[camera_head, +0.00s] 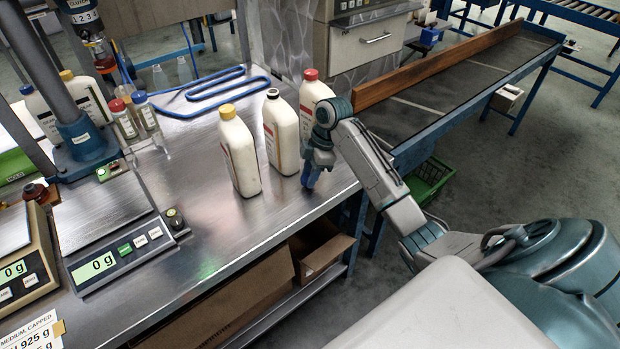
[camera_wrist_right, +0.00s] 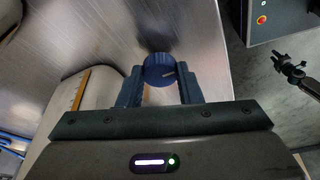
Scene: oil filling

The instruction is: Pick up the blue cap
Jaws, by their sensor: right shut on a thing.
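The blue cap (camera_wrist_right: 159,69) is a dark blue disc in the right wrist view, between the fingertips of my right gripper (camera_wrist_right: 160,82). The gripper is shut on it. In the head view my right gripper (camera_head: 312,172) points down near the table's right edge, just right of the black-capped bottle (camera_head: 281,135). The cap cannot be told apart from the blue fingers there. How far the cap is above the table is unclear. My left gripper is not in view.
A yellow-capped bottle (camera_head: 239,155) and a red-capped bottle (camera_head: 311,95) stand close to my right gripper. Two scales (camera_head: 110,235) sit at left by a press column (camera_head: 80,130). The metal table (camera_head: 205,225) is bare at its middle front.

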